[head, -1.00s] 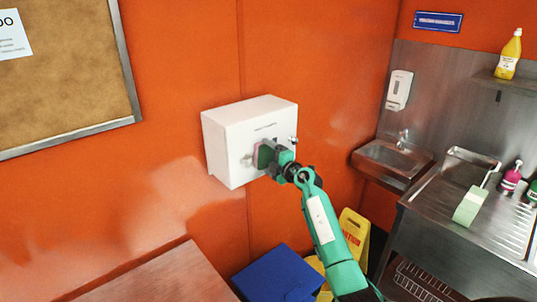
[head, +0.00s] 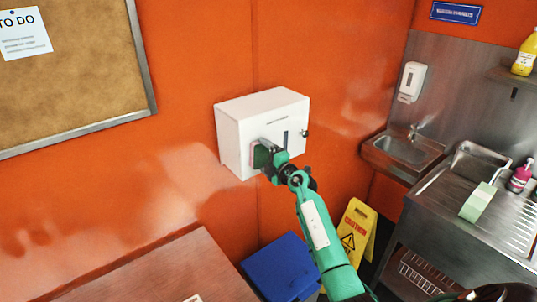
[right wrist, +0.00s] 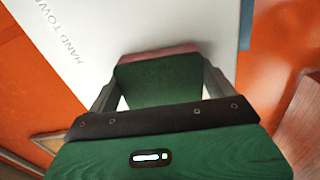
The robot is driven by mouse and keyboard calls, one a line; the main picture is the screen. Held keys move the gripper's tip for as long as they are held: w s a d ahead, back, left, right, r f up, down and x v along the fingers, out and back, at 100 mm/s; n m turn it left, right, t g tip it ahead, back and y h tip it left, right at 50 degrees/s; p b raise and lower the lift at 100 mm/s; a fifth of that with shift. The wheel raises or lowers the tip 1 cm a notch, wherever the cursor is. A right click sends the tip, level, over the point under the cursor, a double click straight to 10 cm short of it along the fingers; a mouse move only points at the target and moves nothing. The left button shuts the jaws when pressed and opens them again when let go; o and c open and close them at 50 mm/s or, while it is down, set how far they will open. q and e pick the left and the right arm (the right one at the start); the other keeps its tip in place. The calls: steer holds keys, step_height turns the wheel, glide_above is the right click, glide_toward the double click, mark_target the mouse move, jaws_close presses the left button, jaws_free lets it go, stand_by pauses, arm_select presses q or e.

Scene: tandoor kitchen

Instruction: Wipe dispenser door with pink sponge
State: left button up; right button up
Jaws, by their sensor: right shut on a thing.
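The dispenser (head: 237,125) is a white box on the orange wall, with a dark slot and a small knob on its front door. In the right wrist view its white door (right wrist: 130,25) bears hand towel lettering. My right gripper (head: 267,158) is shut on the sponge (head: 254,152), in front of the left-middle part of the door. The sponge has a green backing toward me and a pink layer (right wrist: 160,53) facing the door. It appears to touch the door, but the contact face is hidden. My left gripper is not in view.
A cork board (head: 80,75) hangs at upper left. Below are a brown tabletop (head: 150,275), a blue box (head: 282,268) and a yellow caution sign (head: 357,230). A steel sink counter (head: 490,225) and a small basin (head: 403,150) stand at right. The wall around the dispenser is clear.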

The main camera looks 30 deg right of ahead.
mark_target(256, 159)
steer(key=shift+s+a, duration=0.2)
steer(key=shift+a, duration=1.3)
steer(key=shift+a+r, duration=0.1)
steer(key=shift+a, duration=0.05)
steer(key=shift+w+d, duration=0.1)
steer(key=shift+d, duration=0.8)
steer(key=shift+w+d, duration=0.2)
steer(key=shift+d, duration=1.5)
steer(key=shift+w+d, duration=0.2)
steer(key=shift+d, duration=0.7)
steer(key=shift+w+d+r, duration=0.1)
steer(key=shift+w+d, duration=0.05)
steer(key=shift+d, duration=0.65)
steer(key=shift+w+d+r, duration=0.1)
steer(key=shift+d, duration=0.7)
steer(key=shift+c, duration=0.4)
steer(key=shift+s+a+f, duration=0.1)
steer(key=shift+s+a, duration=0.15)
steer(key=shift+a, duration=1.45)
steer(key=shift+s+a+f, duration=0.1)
steer(key=shift+s+a, duration=0.1)
steer(key=shift+a, duration=1.55)
steer(key=shift+s+a+f, duration=0.1)
steer(key=shift+s+a, duration=0.15)
steer(key=shift+a, duration=1.45)
steer(key=shift+s+d, duration=0.1)
